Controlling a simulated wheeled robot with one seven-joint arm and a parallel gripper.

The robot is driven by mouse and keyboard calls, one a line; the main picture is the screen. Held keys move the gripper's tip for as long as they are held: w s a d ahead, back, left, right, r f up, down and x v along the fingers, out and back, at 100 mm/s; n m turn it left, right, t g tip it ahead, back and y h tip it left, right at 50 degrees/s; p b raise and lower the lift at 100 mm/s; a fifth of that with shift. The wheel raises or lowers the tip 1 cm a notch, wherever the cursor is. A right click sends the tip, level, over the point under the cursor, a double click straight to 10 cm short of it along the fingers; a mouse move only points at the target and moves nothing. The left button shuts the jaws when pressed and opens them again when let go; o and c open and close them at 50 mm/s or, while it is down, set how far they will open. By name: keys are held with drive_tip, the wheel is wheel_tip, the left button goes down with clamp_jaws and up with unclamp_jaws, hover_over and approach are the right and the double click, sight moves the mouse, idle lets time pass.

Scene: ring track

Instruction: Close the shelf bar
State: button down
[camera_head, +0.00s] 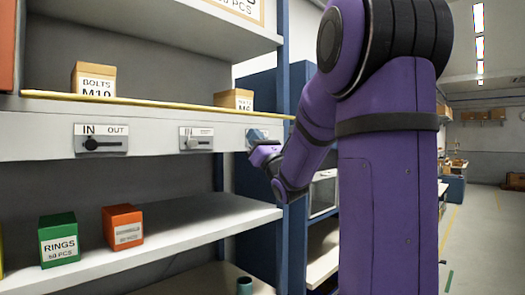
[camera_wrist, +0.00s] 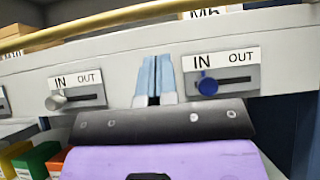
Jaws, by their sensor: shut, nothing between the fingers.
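A long yellow bar (camera_head: 160,103) runs along the front edge of the upper shelf (camera_head: 50,140), in front of the boxes. It also crosses the top of the wrist view (camera_wrist: 100,22). Below it are IN/OUT plates: one with a black knob (camera_head: 91,144), one with a pale knob (camera_wrist: 55,102), and one with a blue knob (camera_wrist: 208,84). Each of these knobs sits toward the left, IN side of its slot. My gripper (camera_wrist: 155,62) is shut and empty, its light blue fingers in front of the shelf edge between the pale-knob and blue-knob plates. Contact cannot be told.
Boxes marked BOLTS (camera_head: 94,80) and a smaller box (camera_head: 234,99) stand behind the bar. A green RINGS box (camera_head: 59,239) and an orange box (camera_head: 123,227) sit on the lower shelf (camera_head: 190,232). A blue post (camera_head: 281,60) stands right of the shelves. Open floor (camera_head: 490,230) lies farther right.

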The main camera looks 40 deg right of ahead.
wheel_tip(320, 180, up, 3)
drive_tip(key=shift+s+r, duration=0.1)
drive_tip(key=shift+r, duration=0.1)
idle(0.5)
drive_tip(key=shift+s+r+g, duration=0.15)
drive_tip(key=shift+r+g, duration=0.15)
drive_tip(key=shift+g, duration=0.1)
